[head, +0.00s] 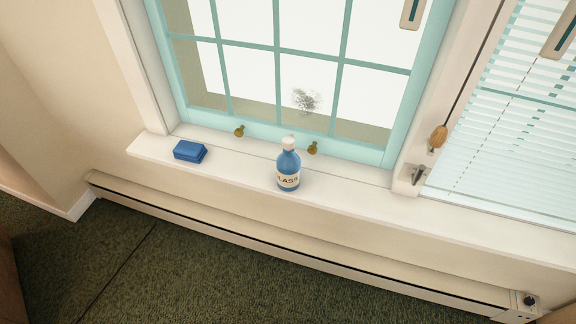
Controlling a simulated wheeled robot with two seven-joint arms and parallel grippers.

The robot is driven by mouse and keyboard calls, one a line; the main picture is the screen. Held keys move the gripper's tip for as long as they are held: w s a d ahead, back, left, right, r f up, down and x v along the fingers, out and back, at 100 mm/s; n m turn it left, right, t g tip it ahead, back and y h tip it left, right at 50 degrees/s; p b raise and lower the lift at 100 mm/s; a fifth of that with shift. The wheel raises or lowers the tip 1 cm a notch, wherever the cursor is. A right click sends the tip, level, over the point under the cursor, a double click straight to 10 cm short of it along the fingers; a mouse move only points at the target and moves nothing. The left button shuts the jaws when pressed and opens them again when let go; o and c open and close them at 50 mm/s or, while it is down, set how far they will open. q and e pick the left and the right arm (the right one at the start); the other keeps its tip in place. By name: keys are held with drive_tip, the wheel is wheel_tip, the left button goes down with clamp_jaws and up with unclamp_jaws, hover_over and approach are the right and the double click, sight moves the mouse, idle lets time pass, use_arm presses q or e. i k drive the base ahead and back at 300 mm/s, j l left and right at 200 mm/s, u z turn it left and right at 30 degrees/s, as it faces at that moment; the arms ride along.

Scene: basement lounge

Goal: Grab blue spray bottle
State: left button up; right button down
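The blue spray bottle (288,168) stands upright on the white window sill, near the middle of the head view. It has a white top and a pale label with dark letters, partly readable as "LASS". Neither of my grippers shows in the head view, so nothing is seen touching the bottle.
A blue sponge-like block (190,151) lies on the sill (235,170) left of the bottle. Behind is a teal-framed window (270,130) with small brass knobs and a dark smudge on the glass. Blinds (510,140) hang at right. A baseboard heater (300,255) runs below, above dark carpet.

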sight(288, 163)
drive_tip(key=l+u, duration=0.35)
drive_tip(key=l, duration=0.35)
drive_tip(key=l+u, duration=0.3)
drive_tip(key=l, duration=0.45)
drive_tip(key=i, duration=0.05)
